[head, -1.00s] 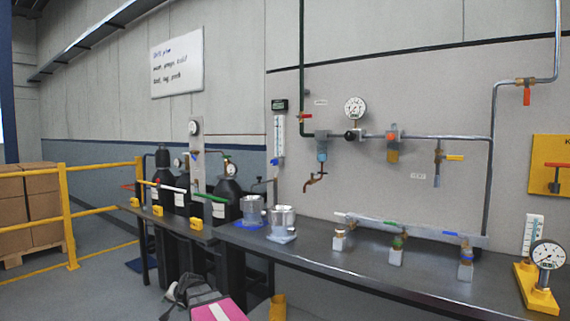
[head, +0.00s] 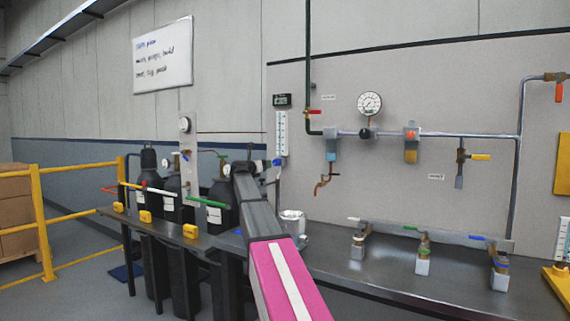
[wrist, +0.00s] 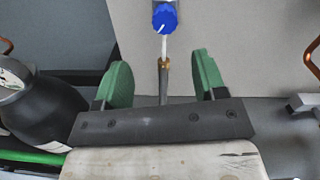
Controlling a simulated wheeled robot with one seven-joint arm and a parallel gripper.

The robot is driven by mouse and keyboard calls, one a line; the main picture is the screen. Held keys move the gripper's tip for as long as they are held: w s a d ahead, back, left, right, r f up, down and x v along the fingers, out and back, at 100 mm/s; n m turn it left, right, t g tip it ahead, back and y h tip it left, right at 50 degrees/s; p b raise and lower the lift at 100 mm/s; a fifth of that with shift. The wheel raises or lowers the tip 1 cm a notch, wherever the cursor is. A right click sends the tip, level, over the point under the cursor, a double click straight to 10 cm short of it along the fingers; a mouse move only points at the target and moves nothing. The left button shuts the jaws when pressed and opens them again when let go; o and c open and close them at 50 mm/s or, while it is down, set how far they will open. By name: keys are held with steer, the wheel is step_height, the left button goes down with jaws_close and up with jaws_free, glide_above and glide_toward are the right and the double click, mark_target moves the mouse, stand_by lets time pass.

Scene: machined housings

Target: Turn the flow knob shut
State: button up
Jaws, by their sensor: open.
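The flow knob (head: 277,162) is blue and sits at the foot of the upright clear flow tube (head: 281,133) on the wall panel. In the wrist view the blue knob (wrist: 164,17) shows at the top centre, with a white mark on its face. My gripper (wrist: 163,78) is open and empty, its two green pads apart. The knob appears beyond the pads, roughly in line with the gap between them and not between them. A thin stem with a brass fitting (wrist: 164,64) shows below the knob. In the head view my arm hides part of the bench.
Dark gas cylinders (head: 222,205) stand left of my arm; one shows close at the left in the wrist view. A metal cup (head: 292,223) stands on the bench (head: 335,262). A copper spout (head: 322,184) juts from the panel to the right. A yellow rail (head: 42,220) stands far left.

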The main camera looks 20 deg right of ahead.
mark_target(275, 162)
steer(key=shift+w+d+r+m+g, duration=0.15)
steer(key=shift+d+m+g, duration=0.15)
steer(key=shift+d, duration=0.2)
steer(key=x, duration=1)
steer(key=shift+w+d, duration=0.1)
steer(key=c, duration=0.9)
